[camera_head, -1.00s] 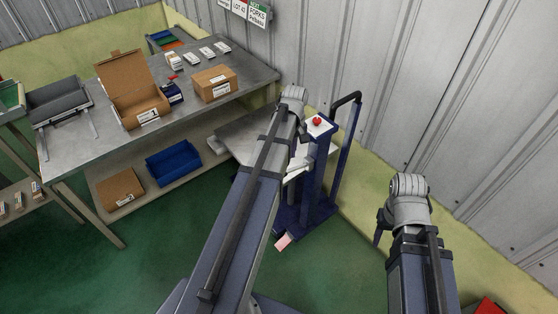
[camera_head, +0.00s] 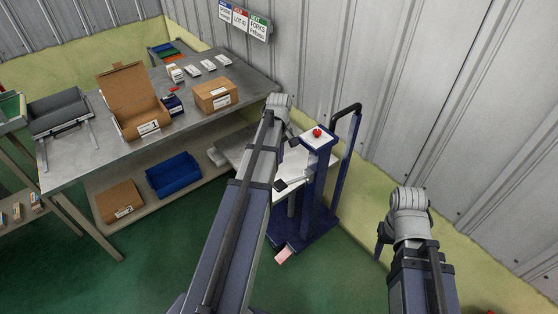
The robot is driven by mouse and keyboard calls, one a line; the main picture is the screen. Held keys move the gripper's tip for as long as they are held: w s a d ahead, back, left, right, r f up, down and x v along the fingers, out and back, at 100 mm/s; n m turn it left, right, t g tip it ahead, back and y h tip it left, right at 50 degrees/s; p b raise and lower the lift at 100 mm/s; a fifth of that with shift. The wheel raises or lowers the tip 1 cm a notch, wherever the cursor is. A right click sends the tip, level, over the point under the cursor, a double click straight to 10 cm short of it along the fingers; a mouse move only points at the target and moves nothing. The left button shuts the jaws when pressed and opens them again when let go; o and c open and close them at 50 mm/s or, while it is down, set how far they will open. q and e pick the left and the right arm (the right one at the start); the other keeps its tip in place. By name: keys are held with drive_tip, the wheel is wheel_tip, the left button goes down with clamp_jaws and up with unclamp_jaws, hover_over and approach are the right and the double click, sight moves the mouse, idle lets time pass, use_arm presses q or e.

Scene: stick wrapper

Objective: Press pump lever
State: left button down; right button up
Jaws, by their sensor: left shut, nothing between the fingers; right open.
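The blue pump stand (camera_head: 319,185) stands upright on the floor right of the workbench. It has a red button (camera_head: 317,132) on its white top, a black curved handle (camera_head: 346,109) and a pink pedal-like piece (camera_head: 284,256) low at its front. I cannot tell which part is the pump lever. My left gripper (camera_head: 281,185) is shut and empty, partly hidden by my forearm, in front of the stand's pale platform (camera_head: 320,160). I cannot tell whether it touches anything. My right gripper (camera_head: 381,240) is open and apart from the stand, mostly hidden behind its wrist.
The grey workbench (camera_head: 75,165) holds an open carton (camera_head: 135,97), a closed carton (camera_head: 216,95) and small boxes. A blue bin (camera_head: 174,176) and a carton (camera_head: 119,200) sit on its lower shelf. A corrugated wall stands close behind the stand. Green floor is clear at the front.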

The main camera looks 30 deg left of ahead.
sight(278, 186)
use_arm(q)
wheel_tip(278, 186, down, 12)
drive_tip(key=b, duration=1.1)
drive_tip(key=shift+f, duration=0.1)
drive_tip(key=shift+s+f+t+b, duration=0.3)
drive_tip(key=shift+f+b, duration=0.2)
drive_tip(key=shift+b, duration=0.15)
wheel_tip(278, 186, down, 10)
drive_tip(key=s+t+h+b, duration=0.2)
drive_tip(key=t+b, duration=0.3)
drive_tip(key=b, duration=0.8)
drive_tip(key=shift+a, duration=0.45)
drive_tip(key=shift+s, duration=0.1)
drive_tip(key=shift+d+r, duration=0.1)
drive_tip(key=shift+r, duration=0.05)
